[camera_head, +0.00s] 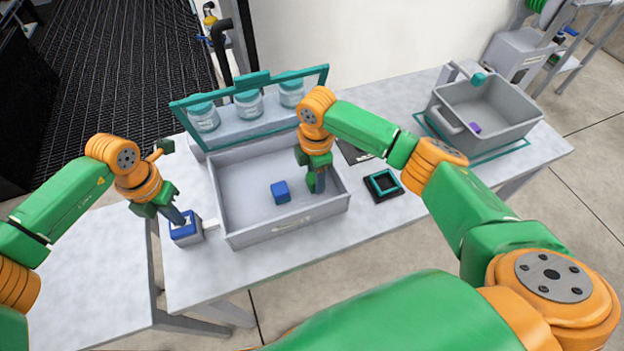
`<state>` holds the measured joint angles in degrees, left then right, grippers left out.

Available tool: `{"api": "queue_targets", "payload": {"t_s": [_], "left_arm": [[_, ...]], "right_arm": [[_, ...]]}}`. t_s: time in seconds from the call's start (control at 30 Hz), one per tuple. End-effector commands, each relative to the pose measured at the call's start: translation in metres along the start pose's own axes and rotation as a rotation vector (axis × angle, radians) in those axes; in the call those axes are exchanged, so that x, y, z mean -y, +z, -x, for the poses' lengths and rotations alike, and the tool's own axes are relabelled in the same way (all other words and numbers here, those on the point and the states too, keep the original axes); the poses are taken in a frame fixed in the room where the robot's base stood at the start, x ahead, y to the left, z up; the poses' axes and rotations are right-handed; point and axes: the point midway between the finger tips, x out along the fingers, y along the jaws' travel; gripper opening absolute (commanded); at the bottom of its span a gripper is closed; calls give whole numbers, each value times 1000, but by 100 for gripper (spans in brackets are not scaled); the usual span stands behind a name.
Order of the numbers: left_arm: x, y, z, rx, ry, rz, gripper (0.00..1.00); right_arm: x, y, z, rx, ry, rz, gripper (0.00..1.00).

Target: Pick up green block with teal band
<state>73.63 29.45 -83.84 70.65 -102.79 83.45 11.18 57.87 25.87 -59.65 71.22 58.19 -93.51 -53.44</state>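I cannot make out a green block with a teal band as a separate object. My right gripper (316,184) points down into the right part of the grey tray (285,232), and the arm hides what is directly beneath it. I cannot tell whether its fingers hold anything. A blue cube (281,192) lies on the tray floor, left of the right gripper and apart from it. My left gripper (178,217) points down at a small grey box with a blue top (187,235), left of the tray. Its fingertips are at or just above the blue top; their opening is unclear.
A teal-framed rack with several lidded jars (248,106) stands behind the tray. A dark square fixture with a teal frame (384,184) lies right of the tray. A grey tote (508,136) holding a purple block (475,128) stands at the table's right end.

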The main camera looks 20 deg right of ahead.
Motion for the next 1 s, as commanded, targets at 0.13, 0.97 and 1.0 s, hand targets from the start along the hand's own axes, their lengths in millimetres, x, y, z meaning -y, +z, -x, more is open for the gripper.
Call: {"api": "queue_targets", "payload": {"t_s": [0.13,0.97,1.0], "left_arm": [[0,0,0,-1,-1,0,0],[0,0,0,-1,0,0,0],[0,0,0,-1,0,0,0]], "right_arm": [[0,0,0,0,0,0,0],[-1,0,126,0,2,1,0],[0,0,129,0,2,0,0]]}}
